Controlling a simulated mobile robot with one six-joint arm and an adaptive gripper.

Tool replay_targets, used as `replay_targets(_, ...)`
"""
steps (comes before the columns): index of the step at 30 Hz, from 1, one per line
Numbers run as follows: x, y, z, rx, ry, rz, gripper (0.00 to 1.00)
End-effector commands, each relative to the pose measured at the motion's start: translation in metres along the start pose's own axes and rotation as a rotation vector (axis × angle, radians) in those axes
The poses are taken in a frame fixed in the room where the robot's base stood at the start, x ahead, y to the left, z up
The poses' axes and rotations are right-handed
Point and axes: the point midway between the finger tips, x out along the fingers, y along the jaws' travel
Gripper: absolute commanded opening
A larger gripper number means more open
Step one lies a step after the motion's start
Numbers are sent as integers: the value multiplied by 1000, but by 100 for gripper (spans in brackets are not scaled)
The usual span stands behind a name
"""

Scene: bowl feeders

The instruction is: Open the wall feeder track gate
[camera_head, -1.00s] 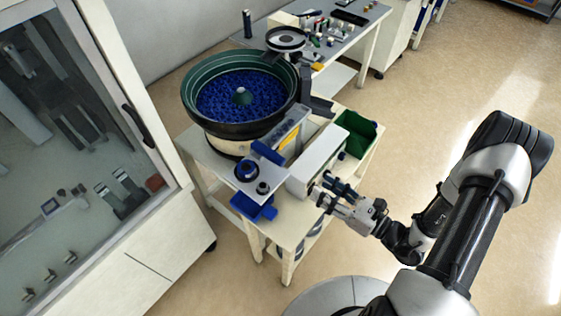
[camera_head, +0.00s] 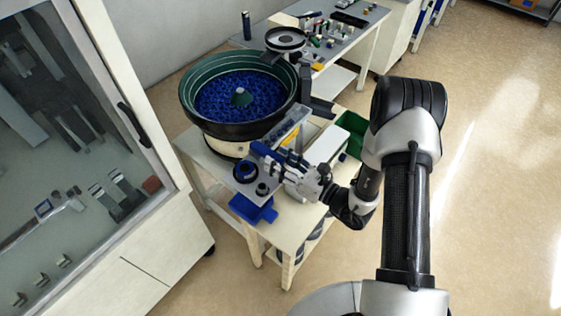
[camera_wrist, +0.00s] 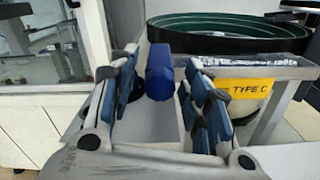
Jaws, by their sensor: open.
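The wall feeder is a round bowl (camera_head: 187,95) with a green inner rim, full of small blue parts; its dark rim also shows in the wrist view (camera_wrist: 225,42). A metal track (camera_head: 290,124) with a yellow "TYPE C" label (camera_wrist: 250,88) runs beside it. A blue block (camera_wrist: 160,72), which appears to be the track gate, stands up in the wrist view; it shows in the head view (camera_head: 258,148) at the track's near end. My gripper (camera_head: 272,167) is open, its fingers on either side of the blue block. I cannot tell whether they touch it.
A white box (camera_head: 325,147) and a green bin (camera_head: 351,133) are right of the track. A glass-doored cabinet (camera_head: 150,225) stands left. The floor to the right is clear.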

Motion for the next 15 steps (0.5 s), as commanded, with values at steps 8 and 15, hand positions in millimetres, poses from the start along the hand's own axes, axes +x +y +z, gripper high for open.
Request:
replay_targets(8,0,0,0,0,0,0,41)
replay_targets(15,0,0,0,0,0,0,25)
